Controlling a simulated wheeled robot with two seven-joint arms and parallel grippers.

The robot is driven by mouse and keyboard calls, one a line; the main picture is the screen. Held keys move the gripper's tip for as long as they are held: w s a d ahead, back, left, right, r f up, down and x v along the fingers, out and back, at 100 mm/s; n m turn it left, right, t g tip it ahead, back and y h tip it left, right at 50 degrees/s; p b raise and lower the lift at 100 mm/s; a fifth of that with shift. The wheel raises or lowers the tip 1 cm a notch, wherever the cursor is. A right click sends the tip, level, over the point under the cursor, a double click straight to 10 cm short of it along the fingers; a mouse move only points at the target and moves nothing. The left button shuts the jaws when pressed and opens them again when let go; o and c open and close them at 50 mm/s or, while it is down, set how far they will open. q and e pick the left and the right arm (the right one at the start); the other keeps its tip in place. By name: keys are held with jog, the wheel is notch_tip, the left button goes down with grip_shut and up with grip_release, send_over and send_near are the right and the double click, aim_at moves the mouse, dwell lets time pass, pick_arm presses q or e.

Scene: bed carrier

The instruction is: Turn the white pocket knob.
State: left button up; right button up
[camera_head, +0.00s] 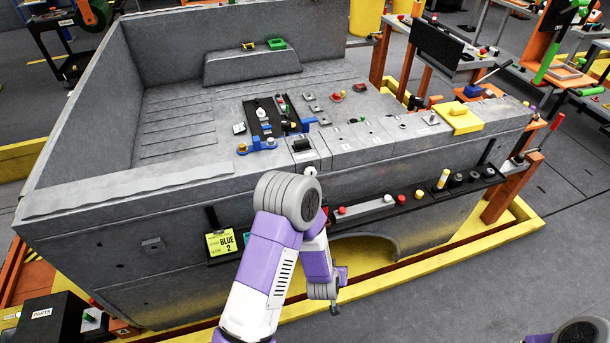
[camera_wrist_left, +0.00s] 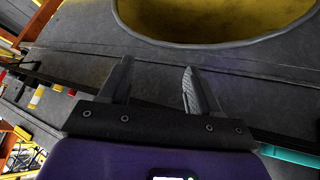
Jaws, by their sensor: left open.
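A small white knob (camera_head: 310,169) shows at the top edge of the grey truck bed's near side, just above my left arm's bend. I cannot tell for sure whether it is the pocket knob; part of that area is hidden by my arm. My left gripper (camera_head: 330,291) hangs low in front of the bed's near side, well below the knob. In the left wrist view my left gripper (camera_wrist_left: 157,82) has its two fingers apart with nothing between them. The bed's side wall (camera_wrist_left: 75,45) lies beyond them. The knob is not recognisable there.
A ledge (camera_head: 405,203) with several small parts runs along the bed's near side. A black tray (camera_head: 260,128) and a yellow block (camera_head: 459,118) sit on the bed. The wheel-arch opening (camera_wrist_left: 215,44) is close to the gripper.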

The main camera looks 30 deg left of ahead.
pick_arm(q)
jog(key=w+a+r+n+t+y, duration=0.35)
jog(key=w+a+r+y, duration=0.35)
jog(key=r, duration=0.4)
jog(key=n+t+y+b, duration=0.1)
jog(key=n+y+b, duration=0.1)
jog(key=n+y, duration=0.25)
send_near(311, 174)
jog(key=w+a+m, duration=0.1)
jog(key=w, duration=0.1)
jog(key=shift+y, duration=0.45)
jog(key=x, duration=0.7)
jog(key=shift+a+f, duration=0.3)
jog(key=shift+f, duration=0.05)
jog(key=c, duration=1)
jog(key=shift+c, duration=0.2)
